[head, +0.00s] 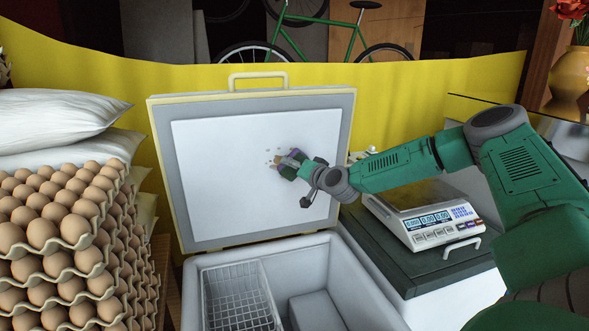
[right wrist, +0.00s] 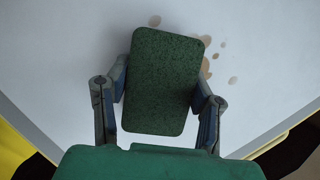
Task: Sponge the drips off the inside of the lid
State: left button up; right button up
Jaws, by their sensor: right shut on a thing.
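The freezer lid (head: 225,190) stands open and upright, its pale inner panel facing me. Small brownish drips (head: 268,151) mark the middle of the panel. In the right wrist view, several tan drips (right wrist: 206,68) show beside and above the sponge. My right gripper (head: 287,163) is at the lid's inner face, right beside the drips. It is shut on a dark green speckled sponge (right wrist: 165,82), held between its two fingers. I cannot tell whether the sponge touches the panel. The sponge may hide some drips. My left gripper is not in view.
The open chest freezer (head: 325,245) below holds a wire basket (head: 238,298). A scale (head: 425,215) stands on a dark closed lid at right. Stacked egg trays (head: 62,255) and white sacks (head: 55,115) crowd the left.

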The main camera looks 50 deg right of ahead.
aim_at(265, 163)
jog(key=shift+w+a+b, duration=0.2)
jog(key=shift+w+a, duration=0.5)
jog(key=shift+a, duration=0.4)
jog(key=shift+w+a+b, duration=0.25)
jog(key=shift+w+a, duration=0.4)
jog(key=shift+a, duration=0.4)
jog(key=shift+w+a+b, duration=0.2)
jog(key=shift+w+a, duration=0.5)
jog(key=shift+a, duration=0.4)
jog(key=shift+r+p, duration=0.7)
jog(key=shift+r, duration=0.15)
jog(key=shift+s+d+f, duration=0.1)
jog(key=shift+s+d, duration=0.25)
jog(key=shift+d, duration=0.3)
jog(key=shift+s+d+r, duration=0.1)
jog(key=shift+s+d, duration=0.3)
jog(key=shift+d, duration=0.2)
jog(key=shift+s+d+f, duration=0.1)
jog(key=shift+s+d, duration=0.25)
jog(key=shift+d, duration=0.3)
jog(key=shift+s+d, duration=0.35)
jog(key=shift+d, duration=0.35)
jog(key=shift+s+d, duration=0.35)
jog(key=shift+d, duration=0.35)
jog(key=shift+s+d, duration=0.15)
jog(key=shift+d, duration=0.2)
